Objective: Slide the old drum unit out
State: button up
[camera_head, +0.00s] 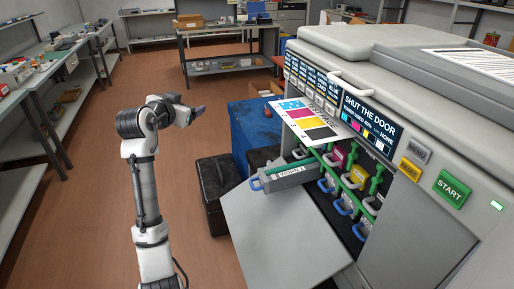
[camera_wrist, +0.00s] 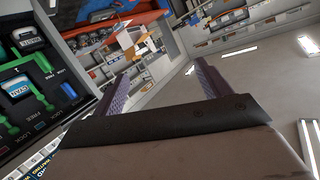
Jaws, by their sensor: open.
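A long grey drum unit (camera_head: 292,174) labelled "WORN" sticks partly out of the printer's open front, with a blue handle (camera_head: 257,183) at its outer end. Its inner end is hidden inside the printer (camera_head: 420,130). My gripper (camera_head: 197,113) is up and to the left of the drum unit, well apart from it. In the wrist view my gripper's two fingers (camera_wrist: 160,80) are spread with nothing between them. The drum unit cannot be made out in the wrist view.
The printer's lowered door panel (camera_head: 285,235) juts out below the drum unit. Green levers (camera_head: 352,184) and several blue-handled cartridges fill the opening. A colour-printed sheet (camera_head: 308,122) sticks out above. A blue cabinet (camera_head: 250,135) and black box (camera_head: 214,185) stand left of the printer.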

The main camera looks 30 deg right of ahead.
aim_at(252, 184)
jog(key=s+d+f+m+g+y, duration=0.1)
jog(key=s+d+f+m+g, duration=0.2)
jog(key=s+d+f+g, duration=0.1)
jog(key=s+d+f+m+g+y+p, duration=0.1)
jog(key=s+d+f+m+g+y, duration=0.1)
jog(key=s+d, duration=0.5)
jog(key=s+d+f+m+g+y, duration=0.1)
jog(key=s+d+f+m+g, duration=0.2)
jog(key=s+d+f+g, duration=0.2)
jog(key=shift+s+d+f+m+g+y+p, duration=0.15)
jog(key=shift+d+f+m+g+y, duration=0.1)
jog(key=shift+d+f, duration=0.6)
jog(key=shift+s+d+f+m+g+y+p, duration=0.15)
jog(key=shift+d+f+g, duration=0.1)
jog(key=shift+d+f, duration=0.5)
jog(key=b+x, duration=0.4)
jog(key=x, duration=0.1)
jog(key=shift+d+f, duration=0.2)
jog(key=shift+f, duration=0.05)
jog(key=shift+x, duration=1.85)
jog(key=shift+d+r, duration=0.1)
